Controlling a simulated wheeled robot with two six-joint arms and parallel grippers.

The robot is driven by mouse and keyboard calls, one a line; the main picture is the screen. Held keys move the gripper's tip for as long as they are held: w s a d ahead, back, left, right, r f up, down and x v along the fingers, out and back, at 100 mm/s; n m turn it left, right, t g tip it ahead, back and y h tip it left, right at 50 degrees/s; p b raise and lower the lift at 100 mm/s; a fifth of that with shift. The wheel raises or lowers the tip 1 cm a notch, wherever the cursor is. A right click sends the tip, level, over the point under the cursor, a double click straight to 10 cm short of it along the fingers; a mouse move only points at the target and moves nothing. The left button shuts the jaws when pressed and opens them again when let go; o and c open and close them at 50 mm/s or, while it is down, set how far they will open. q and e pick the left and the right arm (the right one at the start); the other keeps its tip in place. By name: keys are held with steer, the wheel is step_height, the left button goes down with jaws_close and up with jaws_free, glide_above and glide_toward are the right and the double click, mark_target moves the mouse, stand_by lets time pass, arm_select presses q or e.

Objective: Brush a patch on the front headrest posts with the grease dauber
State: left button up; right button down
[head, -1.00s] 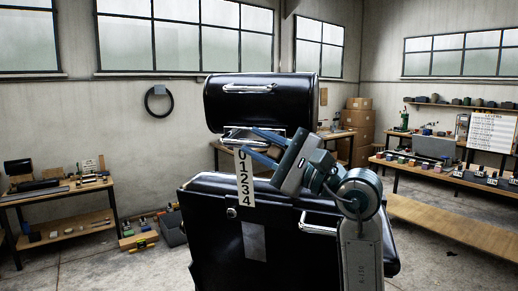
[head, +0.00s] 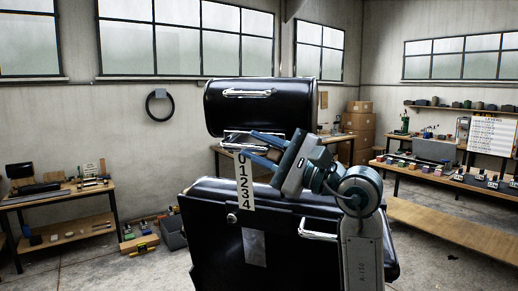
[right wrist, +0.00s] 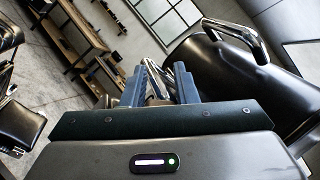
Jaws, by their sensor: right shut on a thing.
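The black padded headrest (head: 262,112) stands above the black chair back (head: 285,240). Bright metal headrest posts (head: 236,139) show in the gap between them, partly behind my fingers. A white number strip marked 0 to 4 (head: 244,185) hangs at the posts. My right gripper (head: 248,146) reaches in from the right, its blue fingers at the posts. In the right wrist view the fingers (right wrist: 160,92) are shut on a small brownish thing, which I take for the grease dauber (right wrist: 158,101). Its tip is hidden, so contact with a post cannot be told. My left gripper is out of view.
A chrome handle (head: 318,232) sticks out of the chair back under my right arm. A workbench (head: 60,197) stands at the left and another (head: 440,178) at the right, both with small items.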

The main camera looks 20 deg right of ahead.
steer(key=shift+d+r+t, duration=0.2)
steer(key=shift+r+t, duration=0.1)
steer(key=shift+r, duration=0.4)
steer(key=s+a+p, duration=0.1)
steer(key=s+a, duration=0.2)
steer(key=shift+s, duration=0.35)
steer(key=shift+s+a+r, duration=0.25)
steer(key=shift+s+a, duration=0.8)
steer(key=shift+s, duration=0.2)
steer(key=shift+d, duration=0.15)
steer(key=shift+f, duration=0.1)
